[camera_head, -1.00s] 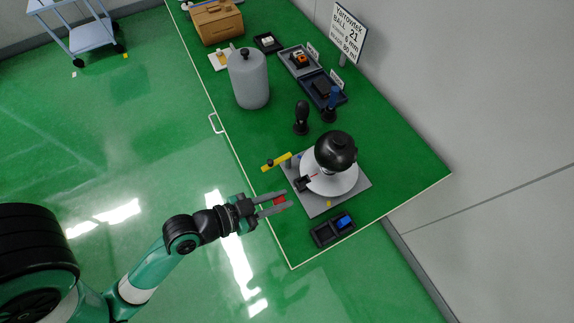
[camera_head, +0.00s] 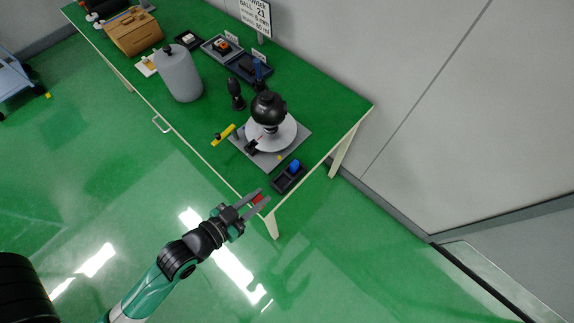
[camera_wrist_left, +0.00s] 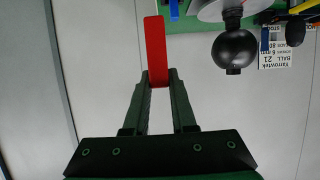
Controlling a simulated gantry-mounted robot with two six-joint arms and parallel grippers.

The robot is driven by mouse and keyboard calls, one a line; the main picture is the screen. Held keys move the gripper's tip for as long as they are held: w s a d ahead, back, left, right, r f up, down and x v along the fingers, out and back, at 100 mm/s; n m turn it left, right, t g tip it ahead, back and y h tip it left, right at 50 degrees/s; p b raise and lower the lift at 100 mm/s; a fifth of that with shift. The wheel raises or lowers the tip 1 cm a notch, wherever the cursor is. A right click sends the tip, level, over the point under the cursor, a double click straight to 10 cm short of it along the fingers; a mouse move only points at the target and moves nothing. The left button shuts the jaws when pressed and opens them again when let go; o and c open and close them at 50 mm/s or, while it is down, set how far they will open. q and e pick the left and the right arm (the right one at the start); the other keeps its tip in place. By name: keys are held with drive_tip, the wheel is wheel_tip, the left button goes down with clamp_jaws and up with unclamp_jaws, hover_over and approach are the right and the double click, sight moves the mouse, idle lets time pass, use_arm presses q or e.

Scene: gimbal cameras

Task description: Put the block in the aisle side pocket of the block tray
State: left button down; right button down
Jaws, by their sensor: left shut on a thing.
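My left gripper (camera_head: 261,198) is shut on a red block (camera_head: 258,199). In the left wrist view the red block (camera_wrist_left: 156,50) sticks out past the fingertips (camera_wrist_left: 158,82). The gripper is at the near front corner of the green table, left of and below the block tray in the head view. The small black block tray (camera_head: 278,187) has two pockets. A blue block (camera_head: 295,166) is in its far right pocket; the near left pocket looks empty. My right gripper is not in view.
A grey plate (camera_head: 294,154) with a white disc and black ball (camera_head: 268,108) stands just behind the tray. A yellow-handled tool (camera_head: 223,135) lies left of it. A grey canister (camera_head: 179,75) and several trays are farther back.

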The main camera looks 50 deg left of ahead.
use_arm(q)
drive_tip(key=shift+w+a+f+b, duration=0.8)
drive_tip(key=shift+w+f+b, duration=0.3)
drive_tip(key=shift+w+f, duration=1.05)
drive_tip(key=shift+w+a+f+b, duration=0.75)
drive_tip(key=shift+w+f+b, duration=0.4)
drive_tip(key=shift+w+f, duration=1)
drive_tip(key=shift+w+a+f+b, duration=0.8)
drive_tip(key=shift+w+f+b, duration=0.3)
drive_tip(key=shift+w+f, duration=1.05)
drive_tip(key=shift+f, duration=0.1)
drive_tip(key=shift+f, duration=0.15)
drive_tip(key=c, duration=0.7)
unclamp_jaws()
drive_tip(key=shift+s, duration=0.1)
drive_tip(key=shift+c, duration=0.2)
